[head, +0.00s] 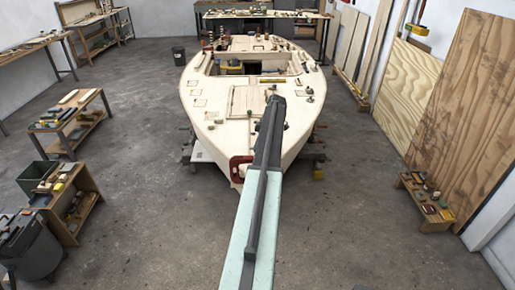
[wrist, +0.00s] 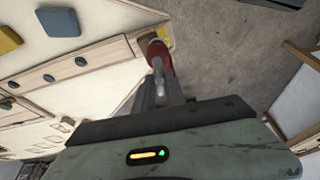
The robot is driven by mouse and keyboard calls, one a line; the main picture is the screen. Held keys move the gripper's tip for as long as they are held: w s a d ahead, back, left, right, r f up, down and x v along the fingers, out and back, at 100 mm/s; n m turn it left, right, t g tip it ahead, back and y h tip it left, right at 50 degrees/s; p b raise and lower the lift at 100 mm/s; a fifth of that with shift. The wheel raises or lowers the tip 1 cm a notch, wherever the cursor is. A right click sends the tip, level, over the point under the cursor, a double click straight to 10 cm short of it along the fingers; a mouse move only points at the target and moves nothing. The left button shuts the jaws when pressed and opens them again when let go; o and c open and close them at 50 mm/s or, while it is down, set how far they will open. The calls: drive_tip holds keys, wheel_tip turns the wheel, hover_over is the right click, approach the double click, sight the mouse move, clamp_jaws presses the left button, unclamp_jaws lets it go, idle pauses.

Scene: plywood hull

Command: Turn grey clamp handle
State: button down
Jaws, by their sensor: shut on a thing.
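A red clamp (head: 238,168) is on the bow edge of the plywood hull (head: 215,125) in the head view, partly behind my arm. In the wrist view the red clamp (wrist: 154,45) sits at the hull's edge, with its grey handle (wrist: 158,70) pointing toward my gripper (wrist: 159,84). My gripper's two dark fingers lie on either side of the grey handle and are shut on it. The fingertips are small and partly shadowed. In the head view my arm hides the gripper and the handle.
A blue block (wrist: 59,22) and a yellow block (wrist: 9,40) lie on the deck. Low shelves (head: 75,200) stand on the left, and plywood sheets (head: 470,95) lean on the right wall. A small stool with blocks (head: 427,202) is at right.

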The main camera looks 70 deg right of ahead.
idle(0.4)
drive_tip(key=c, duration=1.3)
unclamp_jaws()
drive_tip(key=shift+d+f, duration=0.1)
drive_tip(key=shift+r+p, duration=0.35)
drive_tip(key=p+v, duration=0.7)
drive_tip(key=shift+s+r, duration=0.1)
drive_tip(key=shift+r, duration=0.1)
drive_tip(key=shift+f, duration=0.15)
